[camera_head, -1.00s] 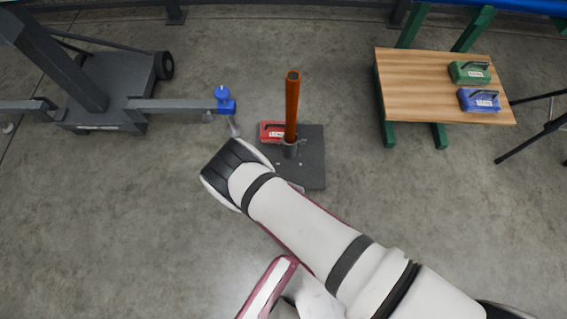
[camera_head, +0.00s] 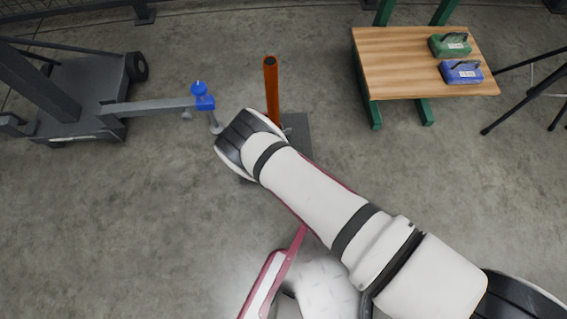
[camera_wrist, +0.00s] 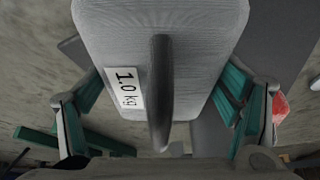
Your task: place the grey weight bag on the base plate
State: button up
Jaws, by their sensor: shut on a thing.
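The grey weight bag (camera_wrist: 205,60), labelled 1.0 kg with a dark strap handle, fills the upper middle of the wrist view. My gripper (camera_wrist: 160,100) is shut on it, with green-padded fingers at either side. The dark grey base plate (camera_head: 299,132) lies on the floor at the foot of an orange post (camera_head: 271,90); my arm covers much of it in the head view. The plate also shows behind the bag in the wrist view (camera_wrist: 273,35). The bag and my fingers are hidden behind my wrist in the head view. I cannot tell the bag's height above the plate.
A red bag (camera_wrist: 280,106) shows beside my right finger in the wrist view. A wooden-topped table (camera_head: 400,75) holds a green bag (camera_head: 450,45) and a blue bag (camera_head: 461,72). A grey wheeled stand (camera_head: 75,90) reaches its arm with a blue clamp (camera_head: 204,102) close to my wrist.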

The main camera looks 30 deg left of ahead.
jog(key=shift+f+b, duration=0.45)
jog(key=shift+f, duration=0.85)
jog(key=shift+f, duration=0.15)
jog(key=o, duration=1.9)
jog(key=shift+s+d, duration=0.1)
jog(key=p+v, duration=0.5)
jog(key=v, duration=0.7)
